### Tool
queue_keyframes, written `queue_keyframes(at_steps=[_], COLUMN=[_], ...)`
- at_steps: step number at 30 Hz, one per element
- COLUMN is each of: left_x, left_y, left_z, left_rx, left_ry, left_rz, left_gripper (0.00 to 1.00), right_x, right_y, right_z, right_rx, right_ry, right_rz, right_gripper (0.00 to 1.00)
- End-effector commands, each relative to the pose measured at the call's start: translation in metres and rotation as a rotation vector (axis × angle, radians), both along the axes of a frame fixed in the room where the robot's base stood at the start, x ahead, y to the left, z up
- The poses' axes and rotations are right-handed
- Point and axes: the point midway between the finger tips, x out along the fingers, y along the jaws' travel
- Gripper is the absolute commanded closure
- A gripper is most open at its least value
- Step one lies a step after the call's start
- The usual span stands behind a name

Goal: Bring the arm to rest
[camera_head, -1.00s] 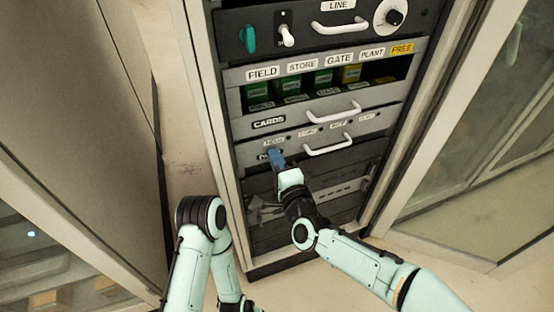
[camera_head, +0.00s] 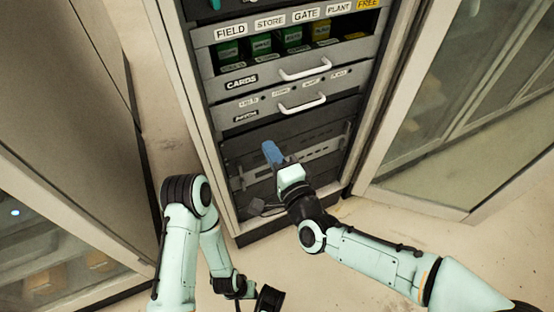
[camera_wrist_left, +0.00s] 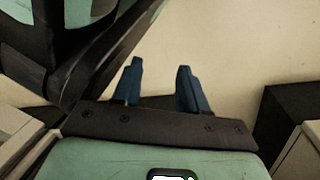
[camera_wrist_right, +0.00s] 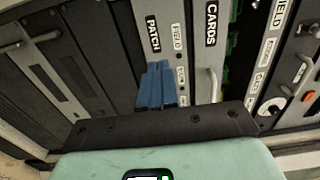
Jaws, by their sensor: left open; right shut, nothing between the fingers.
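My right gripper (camera_head: 273,153) is in front of the lower part of the rack, below the PATCH panel (camera_head: 285,104). Its blue fingers are together and empty, as the right wrist view (camera_wrist_right: 156,85) also shows. The PATCH label lies just beyond the fingertips in that view. My left arm hangs at the lower left of the head view, with its gripper partly out of sight at the bottom edge. In the left wrist view the blue fingers of my left gripper (camera_wrist_left: 158,82) stand apart with bare floor beyond and nothing between them.
The rack holds a CARDS drawer (camera_head: 290,75) with a white handle and green cards above, under FIELD, STORE, GATE, PLANT and FREE labels. A cabinet (camera_head: 60,130) stands at left and a glass-fronted one (camera_head: 470,110) at right. Floor (camera_head: 380,225) is bare between them.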

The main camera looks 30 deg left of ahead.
Motion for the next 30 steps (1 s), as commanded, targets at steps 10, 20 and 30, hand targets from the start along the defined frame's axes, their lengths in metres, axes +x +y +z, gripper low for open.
queue_keyframes(at_steps=[10,20,30], left_x=[0.007,0.003,-0.026], left_y=[-0.001,-0.002,-0.033], left_z=[0.005,0.034,0.168], left_rx=[0.001,-0.002,-0.077], left_ry=[-0.023,-0.022,0.042], left_rz=[-0.002,0.011,-0.045], left_gripper=[0.57,0.57,0.57], right_x=[-0.016,-0.006,-0.074], right_y=[-0.020,-0.045,-0.204], right_z=[0.000,-0.030,-0.191], right_rx=[0.000,-0.132,-0.765], right_ry=[0.001,0.026,0.356], right_rz=[0.001,-0.035,0.023], right_gripper=[1.00,1.00,1.00])
